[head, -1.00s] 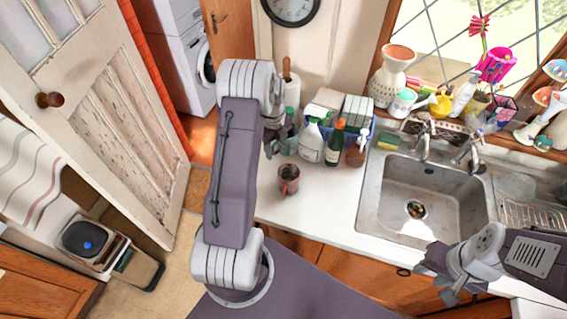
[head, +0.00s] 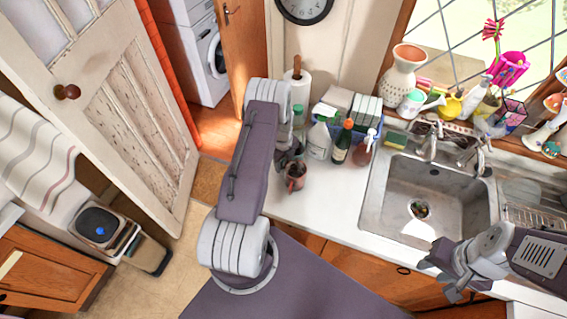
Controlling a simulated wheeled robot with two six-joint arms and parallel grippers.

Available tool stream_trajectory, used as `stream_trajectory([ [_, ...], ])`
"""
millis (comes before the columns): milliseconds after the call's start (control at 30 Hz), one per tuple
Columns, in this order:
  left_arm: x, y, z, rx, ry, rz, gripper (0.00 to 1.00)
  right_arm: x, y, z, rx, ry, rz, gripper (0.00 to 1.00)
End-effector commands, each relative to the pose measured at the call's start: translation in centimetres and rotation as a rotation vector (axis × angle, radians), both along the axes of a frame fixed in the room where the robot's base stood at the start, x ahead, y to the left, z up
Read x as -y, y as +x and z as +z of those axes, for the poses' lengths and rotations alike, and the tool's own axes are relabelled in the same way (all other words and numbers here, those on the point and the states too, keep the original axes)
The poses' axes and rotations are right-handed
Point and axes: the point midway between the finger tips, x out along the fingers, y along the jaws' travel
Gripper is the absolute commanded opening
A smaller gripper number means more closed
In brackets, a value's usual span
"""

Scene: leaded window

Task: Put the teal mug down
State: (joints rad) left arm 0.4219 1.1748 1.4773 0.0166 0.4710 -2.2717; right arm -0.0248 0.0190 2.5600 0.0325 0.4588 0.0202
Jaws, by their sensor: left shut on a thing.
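A reddish-brown mug (head: 295,180) stands upright on the white worktop, left of the sink; I see no teal mug. My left gripper (head: 290,161) reaches down to the mug's rim from behind my forearm. It is shut, and its fingers meet the mug's upper edge, though the exact contact is partly hidden. My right gripper (head: 438,279) is at the lower right, in front of the sink's front edge, with its fingers apart and nothing between them.
A paper towel roll (head: 297,87) is at the wall. The sink (head: 443,188) lies to the right. Worktop (head: 325,205) right of the mug is clear.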

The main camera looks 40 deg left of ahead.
Motion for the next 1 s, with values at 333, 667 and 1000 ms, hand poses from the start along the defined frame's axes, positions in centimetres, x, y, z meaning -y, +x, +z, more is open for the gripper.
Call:
stream_trajectory([
  [333, 0.0, 0.0, -0.3, -0.001, 0.0, 0.0, 0.65, 0.0, 0.0, -0.4, 0.0, 0.0, 0.0, 0.36],
  [667, 0.0, 0.1, 0.8, 0.002, 0.0, 0.0, 0.65, 0.0, 0.0, -0.5, 0.0, 0.0, 0.0, 0.36],
  [1000, -0.1, -0.1, 8.1, 0.004, 0.002, 0.0, 0.65, 0.0, 0.0, -3.0, 0.0, 0.0, 0.0, 0.36],
])
